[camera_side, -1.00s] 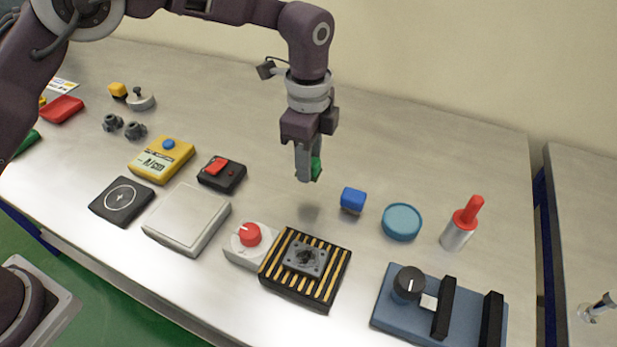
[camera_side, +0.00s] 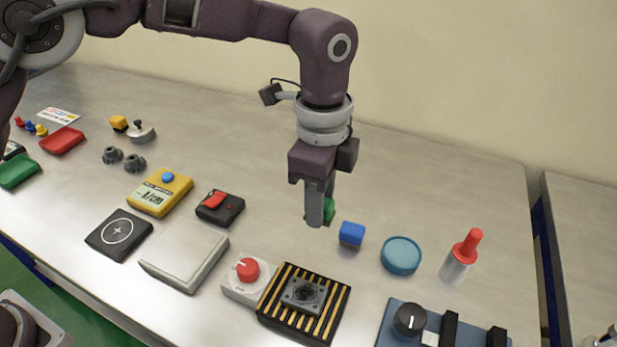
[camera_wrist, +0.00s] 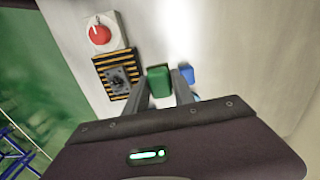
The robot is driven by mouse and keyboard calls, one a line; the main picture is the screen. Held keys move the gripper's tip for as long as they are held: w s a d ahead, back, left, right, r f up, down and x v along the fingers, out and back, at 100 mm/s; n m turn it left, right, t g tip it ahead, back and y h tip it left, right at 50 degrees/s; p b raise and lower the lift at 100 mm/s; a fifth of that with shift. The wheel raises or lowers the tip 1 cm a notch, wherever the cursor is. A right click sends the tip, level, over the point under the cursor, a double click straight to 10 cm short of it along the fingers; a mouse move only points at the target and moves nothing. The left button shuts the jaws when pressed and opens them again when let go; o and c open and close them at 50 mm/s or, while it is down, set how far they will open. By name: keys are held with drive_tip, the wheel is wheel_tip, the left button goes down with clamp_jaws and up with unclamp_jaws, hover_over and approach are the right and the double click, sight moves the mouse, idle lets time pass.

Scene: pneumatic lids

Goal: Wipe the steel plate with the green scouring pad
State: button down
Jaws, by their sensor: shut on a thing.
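My gripper (camera_side: 320,214) is shut on the green scouring pad (camera_side: 330,209), a small green block partly hidden behind a finger in the side view. It hangs above the table, behind the striped block and left of the blue cube. In the wrist view the pad (camera_wrist: 158,82) sits between the two fingers. A small grey steel plate (camera_side: 289,296) with a dark mark in its middle lies on a black and yellow striped block (camera_side: 272,311). The plate (camera_wrist: 112,76) is left of the pad in the wrist view, apart from it.
A white box with a red knob (camera_side: 247,270) adjoins the striped block's left side. A blue cube (camera_side: 351,233), a teal disc (camera_side: 401,255) and a red-handled cylinder (camera_side: 461,256) stand to the right. A blue fixture (camera_side: 390,330) is at front right. A pale square-topped box (camera_side: 184,252) lies left.

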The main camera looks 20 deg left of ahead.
sight(286, 286)
drive_tip(key=s+d+r, duration=0.2)
drive_tip(key=s+d, duration=0.3)
drive_tip(key=s, duration=0.5)
drive_tip(key=shift+w+f, duration=0.1)
drive_tip(key=shift+f, duration=4.05)
drive_tip(key=shift+a, duration=3.15)
drive_tip(key=shift+d, duration=3.2)
wheel_tip(286, 286, up, 8)
drive_tip(key=shift+a+r, duration=0.1)
